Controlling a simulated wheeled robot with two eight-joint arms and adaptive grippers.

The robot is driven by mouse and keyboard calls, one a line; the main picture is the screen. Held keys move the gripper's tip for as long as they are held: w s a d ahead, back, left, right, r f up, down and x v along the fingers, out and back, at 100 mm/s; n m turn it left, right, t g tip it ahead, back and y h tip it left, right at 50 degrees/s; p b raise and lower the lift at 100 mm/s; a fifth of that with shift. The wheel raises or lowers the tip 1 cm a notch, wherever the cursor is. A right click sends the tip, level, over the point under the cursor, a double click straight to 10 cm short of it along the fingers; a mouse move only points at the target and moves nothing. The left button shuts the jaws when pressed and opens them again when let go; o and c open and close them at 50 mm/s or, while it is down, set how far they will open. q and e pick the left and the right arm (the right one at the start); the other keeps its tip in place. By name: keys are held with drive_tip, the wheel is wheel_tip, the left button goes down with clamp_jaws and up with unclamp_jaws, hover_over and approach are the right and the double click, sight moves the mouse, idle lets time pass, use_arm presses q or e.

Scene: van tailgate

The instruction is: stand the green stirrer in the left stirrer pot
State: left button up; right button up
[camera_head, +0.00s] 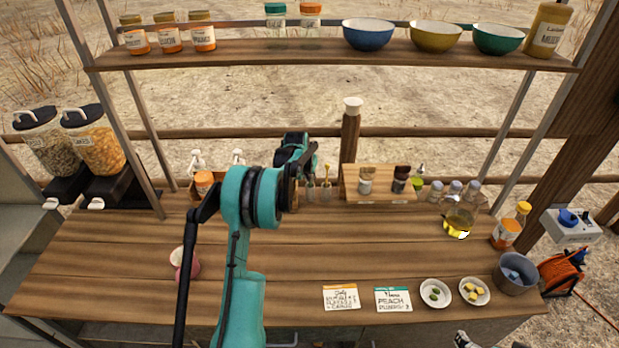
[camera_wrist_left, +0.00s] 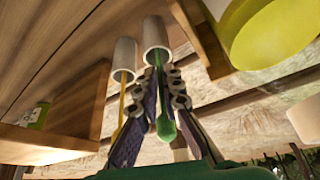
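In the left wrist view, the green stirrer (camera_wrist_left: 164,126) lies between the fingers of my left gripper (camera_wrist_left: 162,80), which look closed in on its shaft. Its far end meets the mouth of one white stirrer pot (camera_wrist_left: 155,33) and appears to be inside it. The other pot (camera_wrist_left: 124,55) beside it holds a yellow stirrer (camera_wrist_left: 123,100). In the head view, my left gripper (camera_head: 296,152) is over the back of the counter by the pots (camera_head: 312,192), and the green stirrer cannot be made out there. A small dark piece at the bottom edge seems to be my right gripper (camera_head: 466,341).
A wooden rack (camera_head: 378,170) with jars stands right of the pots, and a crate with bottles stands to the left. A shelf (camera_head: 330,52) with jars and bowls runs above. Two cards, small dishes and a pink cup (camera_head: 185,264) are near the front.

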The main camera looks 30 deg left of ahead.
use_arm(q)
drive_tip(key=shift+o, duration=1.3)
